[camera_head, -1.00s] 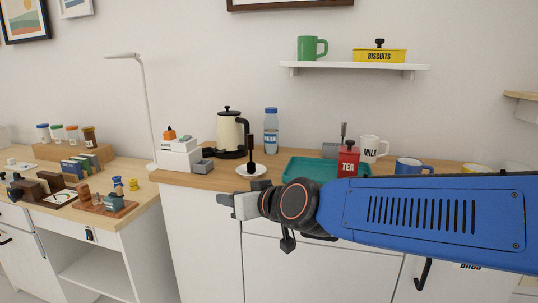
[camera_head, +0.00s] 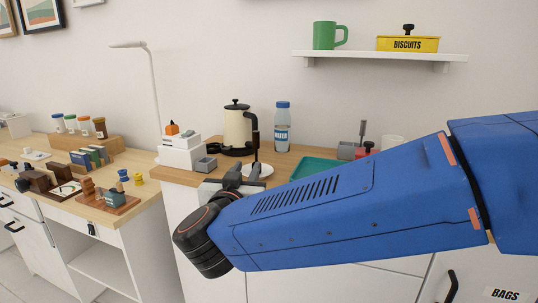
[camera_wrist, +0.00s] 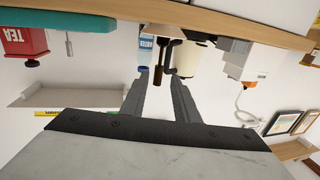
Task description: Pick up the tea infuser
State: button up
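An upright dark brown handle (camera_head: 255,147) stands at a white saucer (camera_head: 265,171) on the wooden counter; it may be the tea infuser, but its lower end is hidden by my gripper. My gripper (camera_head: 244,174) is in front of the saucer at about counter height. In the wrist view, which is upside down, the handle (camera_wrist: 159,72) appears between the two fingers of my open gripper (camera_wrist: 160,80). I see no contact, and cannot tell the remaining distance. A grey box with an upright handle (camera_head: 349,150) stands by the teal tray.
A cream kettle (camera_head: 237,128) and a water bottle (camera_head: 282,128) stand close behind the saucer. A small grey box (camera_head: 205,164) and white box (camera_head: 181,151) are at left. The teal tray (camera_head: 315,167) and red tea tin (camera_wrist: 25,42) are at right.

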aim_at(256, 154)
jog(key=w, duration=0.3)
jog(key=w+d, duration=0.1)
jog(key=w, duration=0.3)
jog(key=w+d, duration=0.1)
jog(key=w, duration=0.3)
jog(key=shift+w+f, duration=0.1)
jog(key=shift+w, duration=0.05)
jog(key=shift+w+d+f, duration=0.1)
jog(key=shift+w+d, duration=0.05)
jog(key=shift+w, duration=1.35)
jog(key=shift+w+d+f, duration=0.1)
jog(key=shift+w, duration=1.35)
jog(key=shift+c, duration=0.7)
grip_shut()
